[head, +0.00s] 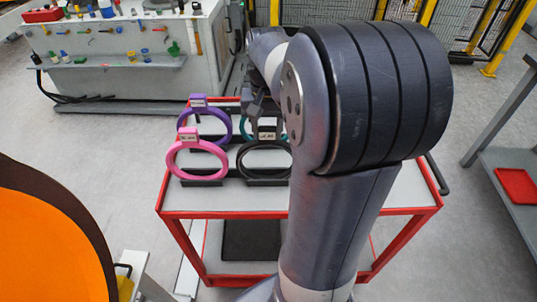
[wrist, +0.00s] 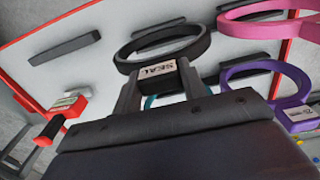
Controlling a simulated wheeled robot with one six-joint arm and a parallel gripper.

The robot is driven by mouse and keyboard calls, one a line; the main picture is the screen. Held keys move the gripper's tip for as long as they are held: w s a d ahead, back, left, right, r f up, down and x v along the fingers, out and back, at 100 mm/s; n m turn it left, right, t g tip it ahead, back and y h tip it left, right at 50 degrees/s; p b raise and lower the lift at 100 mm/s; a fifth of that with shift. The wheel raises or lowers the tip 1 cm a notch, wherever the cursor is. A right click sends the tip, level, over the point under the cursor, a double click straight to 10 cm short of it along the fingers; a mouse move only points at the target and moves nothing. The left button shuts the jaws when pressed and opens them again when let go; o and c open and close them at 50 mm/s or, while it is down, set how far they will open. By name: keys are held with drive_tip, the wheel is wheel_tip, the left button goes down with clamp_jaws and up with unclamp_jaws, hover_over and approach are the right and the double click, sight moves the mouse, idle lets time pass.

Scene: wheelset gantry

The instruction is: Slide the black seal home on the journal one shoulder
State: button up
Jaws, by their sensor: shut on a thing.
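The black seal (head: 264,158) is a dark ring with a labelled block on top, at the front of the red-framed cart. It also shows in the wrist view (wrist: 163,45), where its block reads SEAL. My gripper (wrist: 160,85) is shut on that block, one finger on each side. In the head view my gripper (head: 262,112) reaches down to the block from behind. The ring stands upright at a dark holder on the cart top; I cannot tell whether it is clear of it. I cannot make out the journal one shoulder in either view.
A pink ring (head: 197,158), a purple ring (head: 206,122) and a partly hidden teal ring (head: 243,126) stand close by on the cart (head: 240,214). A large orange disc (head: 45,235) is at the lower left. A workbench (head: 130,50) stands behind, with open floor between.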

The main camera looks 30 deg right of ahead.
drive_tip(key=shift+r+p, duration=3.6)
drive_tip(key=shift+r, duration=0.65)
drive_tip(key=shift+f, duration=0.1)
